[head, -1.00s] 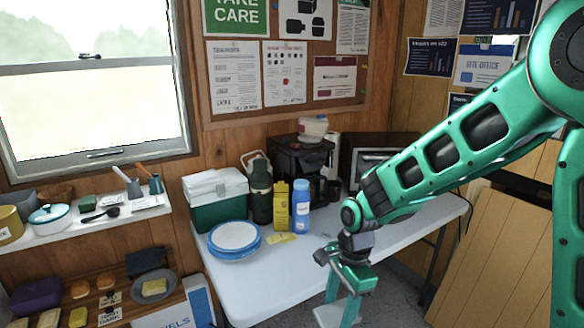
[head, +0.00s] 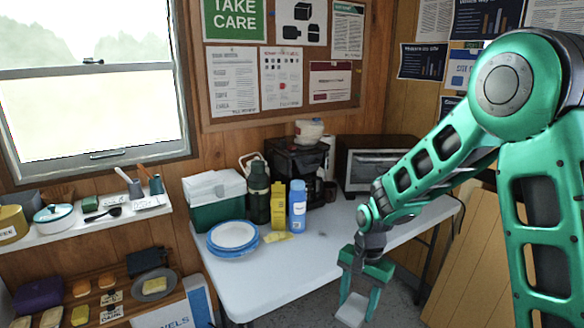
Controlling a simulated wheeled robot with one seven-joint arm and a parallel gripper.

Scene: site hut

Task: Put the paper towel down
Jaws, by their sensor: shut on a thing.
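My gripper (head: 360,294) points down at the lower right of the head view. Its green fingers are shut on a whitish, block-like piece, which I take to be the paper towel (head: 351,311). The paper towel hangs at the bottom of the fingers, in front of the white table's (head: 300,272) near edge in the picture, with the grey floor behind it. It looks clear of the table. The fingers hide part of it.
On the table stand blue-rimmed plates (head: 233,236), a green-and-white cooler (head: 216,203), a dark green flask (head: 257,192), a yellow carton (head: 279,205), a blue bottle (head: 298,206), a coffee maker (head: 290,160) and an oven (head: 372,168). The table's front middle is bare.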

